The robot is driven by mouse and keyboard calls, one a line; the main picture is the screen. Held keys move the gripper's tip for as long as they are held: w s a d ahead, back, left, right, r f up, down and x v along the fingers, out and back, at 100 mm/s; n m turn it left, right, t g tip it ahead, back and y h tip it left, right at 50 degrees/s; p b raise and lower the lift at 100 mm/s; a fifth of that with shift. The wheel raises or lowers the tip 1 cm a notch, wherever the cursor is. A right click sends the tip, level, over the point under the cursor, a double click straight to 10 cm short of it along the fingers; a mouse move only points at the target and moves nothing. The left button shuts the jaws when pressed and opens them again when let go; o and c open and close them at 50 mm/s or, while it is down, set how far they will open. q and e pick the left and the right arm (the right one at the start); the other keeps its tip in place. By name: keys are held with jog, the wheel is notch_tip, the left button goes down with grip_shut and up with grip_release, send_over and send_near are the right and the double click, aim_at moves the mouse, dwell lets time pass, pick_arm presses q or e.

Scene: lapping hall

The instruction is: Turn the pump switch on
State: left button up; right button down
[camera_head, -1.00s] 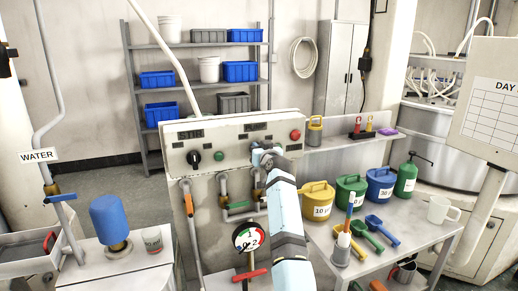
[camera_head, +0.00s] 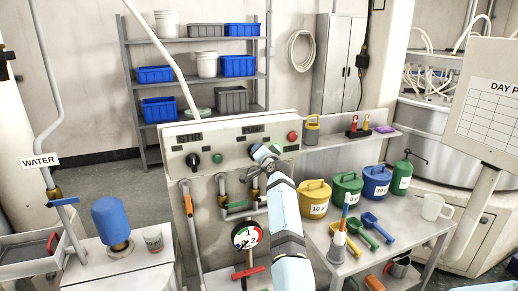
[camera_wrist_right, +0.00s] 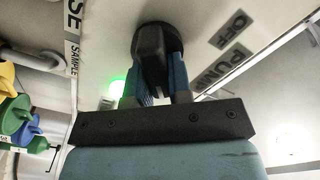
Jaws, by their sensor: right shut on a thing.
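The pump switch is a black rotary knob, seen in the right wrist view (camera_wrist_right: 157,45) on the pale panel (camera_head: 230,142). Beside it are the printed words OFF and PUMP, upside down in that view. My right gripper (camera_head: 263,153) is at the panel, its jaws shut on the knob; its fingers flank the knob in the wrist view (camera_wrist_right: 155,80). In the head view the gripper hides most of the knob. A green lamp (camera_wrist_right: 117,87) beside the knob looks lit. My left gripper is not in view.
Left on the panel are another black knob (camera_head: 192,160) and a green button (camera_head: 217,158); a red button (camera_head: 292,136) is at its right. Below are pipes and a pressure gauge (camera_head: 246,235). Colored lidded pots, such as the yellow one (camera_head: 313,207), stand on the right table.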

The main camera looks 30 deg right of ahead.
jog(key=shift+f+m+p, duration=0.15)
jog(key=shift+m+p, duration=0.15)
jog(key=shift+m, duration=0.6)
jog(key=c, duration=1)
grip_release()
jog(key=shift+c, duration=0.2)
jog(key=b+v, duration=0.2)
jog(key=v, duration=1.2)
jog(key=shift+w, duration=0.1)
